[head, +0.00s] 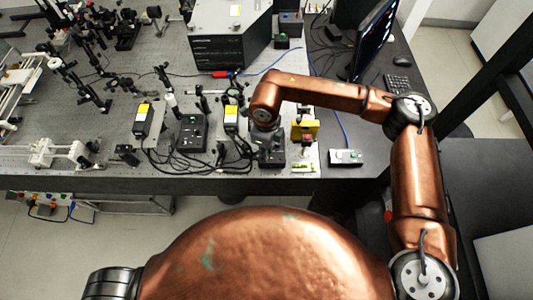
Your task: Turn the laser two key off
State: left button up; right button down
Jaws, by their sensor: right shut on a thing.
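My right arm reaches in from the right and its wrist points down over the front of the bench. My right gripper (265,133) is small and mostly hidden under the copper wrist. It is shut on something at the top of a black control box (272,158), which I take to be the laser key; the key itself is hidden. Its on or off position cannot be seen. A second black control box (191,134) stands to the left. Two laser heads with yellow labels, one left (144,119) and one nearer the gripper (231,118), stand behind cables. My left gripper is not in view.
The optical bench (100,160) is crowded with posts and mounts. A yellow-framed part (305,130) stands just right of the gripper. A small switch box (345,157) lies farther right. A large black instrument (230,50) and a monitor (374,38) stand behind.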

jog(key=n+b, duration=0.2)
jog(key=n, duration=0.1)
jog(key=shift+f, duration=0.1)
jog(key=shift+n+b, duration=0.7)
jog(key=shift+n, duration=0.1)
jog(key=c, duration=1.8)
grip_release()
jog(key=shift+c, duration=0.2)
notch_tip(320, 180, up, 12)
